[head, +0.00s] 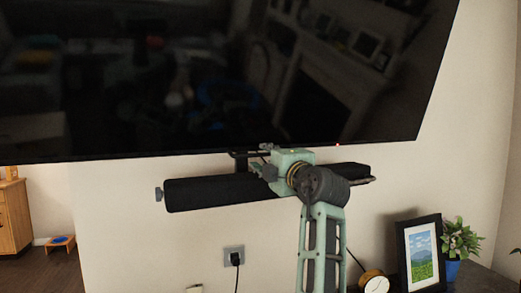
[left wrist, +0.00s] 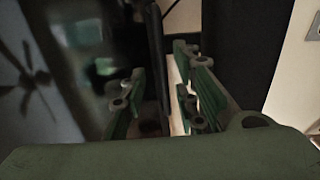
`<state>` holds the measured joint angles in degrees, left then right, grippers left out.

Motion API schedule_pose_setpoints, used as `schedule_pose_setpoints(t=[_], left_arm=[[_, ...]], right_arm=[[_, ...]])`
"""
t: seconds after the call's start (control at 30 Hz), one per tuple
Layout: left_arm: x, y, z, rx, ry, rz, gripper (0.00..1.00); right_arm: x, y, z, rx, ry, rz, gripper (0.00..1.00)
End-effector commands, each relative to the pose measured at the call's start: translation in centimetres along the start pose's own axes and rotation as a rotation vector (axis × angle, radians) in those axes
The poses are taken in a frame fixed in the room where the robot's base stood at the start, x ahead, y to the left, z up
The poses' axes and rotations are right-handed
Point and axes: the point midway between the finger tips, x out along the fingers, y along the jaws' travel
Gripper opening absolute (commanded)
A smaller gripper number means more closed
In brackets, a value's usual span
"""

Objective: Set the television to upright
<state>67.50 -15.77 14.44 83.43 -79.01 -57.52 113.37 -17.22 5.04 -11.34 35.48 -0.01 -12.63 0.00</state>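The television (head: 215,75) is a large black screen on the wall, filling the top of the head view. Its lower edge slopes up slightly to the right in the picture, and its right edge leans; how far it tilts off the wall is hard to tell. My left gripper (head: 267,149) is at this lower edge, right of its middle. In the left wrist view the green fingers of the left gripper (left wrist: 155,88) are apart, with the thin dark edge of the television (left wrist: 157,50) seeming to run between them. A gap shows beside the edge; contact is unclear. My right gripper is not in view.
A black bar (head: 215,192) with a knob at its left end is just below the television, partly behind my arm. A wall socket (head: 234,256) holds a plug. A picture frame (head: 420,255), a plant (head: 460,240) and a clock (head: 375,282) stand at lower right.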

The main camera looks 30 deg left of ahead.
Motion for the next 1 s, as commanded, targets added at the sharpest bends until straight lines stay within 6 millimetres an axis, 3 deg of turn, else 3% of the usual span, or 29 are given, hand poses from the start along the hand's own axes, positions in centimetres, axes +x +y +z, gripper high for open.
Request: schedule_pose_setpoints(t=[0.2, 0.57, 0.9, 1.0], left_arm=[[2.9, 0.1, 0.0, 0.001, 0.0, -0.001, 0.28], [3.6, -0.1, 0.0, 0.0, -0.001, -0.001, 0.28], [3.5, -0.1, 0.0, 0.001, -0.001, -0.001, 0.0], [3.5, -0.1, 0.0, 0.001, -0.001, -0.002, 0.0]], right_arm=[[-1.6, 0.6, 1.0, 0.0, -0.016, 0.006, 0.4], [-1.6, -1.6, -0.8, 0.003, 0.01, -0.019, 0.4], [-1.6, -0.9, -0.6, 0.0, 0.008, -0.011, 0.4], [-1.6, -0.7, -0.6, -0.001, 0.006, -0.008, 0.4]])
